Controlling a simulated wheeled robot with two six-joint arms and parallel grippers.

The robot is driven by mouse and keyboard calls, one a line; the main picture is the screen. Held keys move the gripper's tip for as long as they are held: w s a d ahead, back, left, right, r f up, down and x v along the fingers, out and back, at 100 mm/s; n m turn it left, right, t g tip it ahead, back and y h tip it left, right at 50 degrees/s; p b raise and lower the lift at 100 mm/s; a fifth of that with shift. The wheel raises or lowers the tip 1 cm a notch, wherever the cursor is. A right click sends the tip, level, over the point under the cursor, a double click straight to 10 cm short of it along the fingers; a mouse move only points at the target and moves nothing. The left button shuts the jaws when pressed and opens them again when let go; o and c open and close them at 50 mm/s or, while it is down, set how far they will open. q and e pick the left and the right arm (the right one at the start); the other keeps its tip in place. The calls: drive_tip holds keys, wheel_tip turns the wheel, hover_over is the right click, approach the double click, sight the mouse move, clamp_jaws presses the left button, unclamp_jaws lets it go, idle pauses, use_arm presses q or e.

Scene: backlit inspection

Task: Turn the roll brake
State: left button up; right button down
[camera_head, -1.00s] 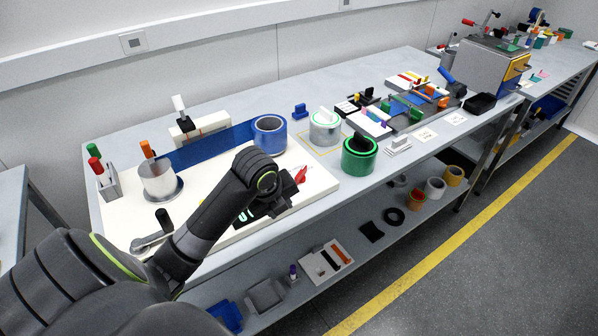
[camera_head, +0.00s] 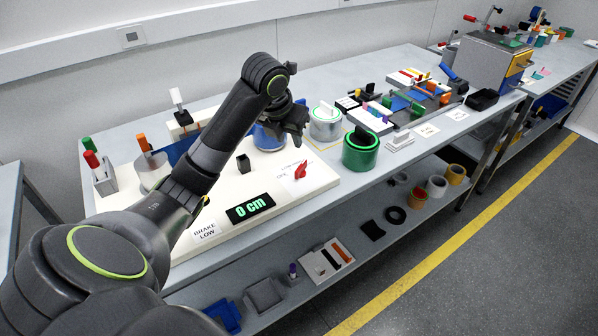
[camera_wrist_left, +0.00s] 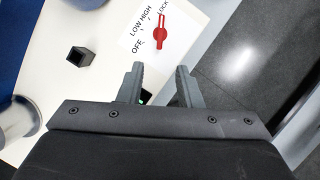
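The roll brake is a red knob (camera_head: 301,170) on the white board (camera_head: 308,193); its dial marks are small in the head view. In the left wrist view the red knob (camera_wrist_left: 159,36) sits beside the printed words OFF, LOW, HIGH and LOCK, ahead of the fingertips. My left gripper (camera_head: 298,128) is above the board near the blue roll (camera_head: 264,138), apart from the knob. In the left wrist view my left gripper (camera_wrist_left: 158,80) is open, with nothing between its fingers. My right gripper is not in view.
A display (camera_head: 250,207) on the board reads 0 cm, with a BRAKE LOW label beside it. A small black block (camera_head: 243,163) stands on the board.

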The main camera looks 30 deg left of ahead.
use_arm(q)
drive_tip(key=b, duration=0.3)
approach(299, 167)
drive_tip(key=x, duration=0.9)
drive_tip(key=shift+f, duration=0.1)
clamp_jaws()
